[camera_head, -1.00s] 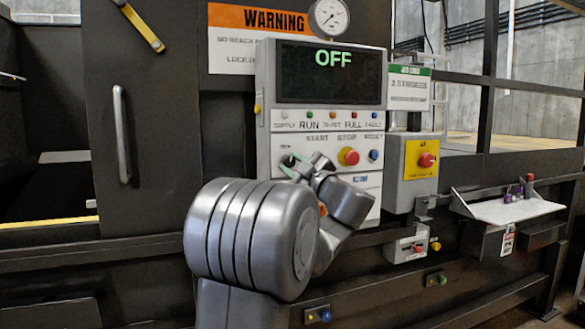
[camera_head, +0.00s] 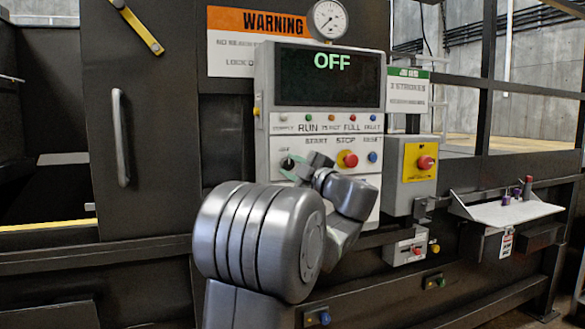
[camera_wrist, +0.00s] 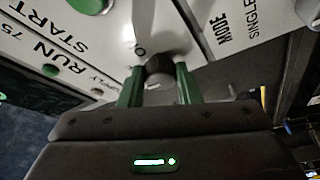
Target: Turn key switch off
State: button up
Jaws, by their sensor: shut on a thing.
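The key switch (camera_head: 287,163) sits on the white control panel (camera_head: 263,100), left of the red stop button (camera_head: 349,159). Its dark round knob (camera_wrist: 159,65) shows in the wrist view. My gripper (camera_head: 294,169) is at the switch, its green fingers closed on the two sides of the knob; it also shows in the wrist view (camera_wrist: 157,76). The key's exact turn angle is hard to tell, as the fingers hide part of it. The panel's display (camera_head: 330,80) reads OFF in green.
A blue reset button (camera_head: 373,157) is right of the stop button. A grey box with a yellow plate and red button (camera_head: 425,162) stands further right, near a small shelf (camera_head: 510,208). A door handle (camera_head: 120,137) is at the left.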

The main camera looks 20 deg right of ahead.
jog(key=o, duration=1)
jog(key=shift+c, duration=0.2)
jog(key=b+v, duration=0.1)
jog(key=v, duration=1.2)
jog(key=shift+s+b, duration=0.4)
jog(key=shift+w, duration=0.1)
jog(key=p+x, duration=0.1)
jog(key=x, duration=1.2)
jog(key=shift+w+p, duration=0.35)
jog(key=shift+p, duration=0.05)
jog(key=shift+s, duration=0.15)
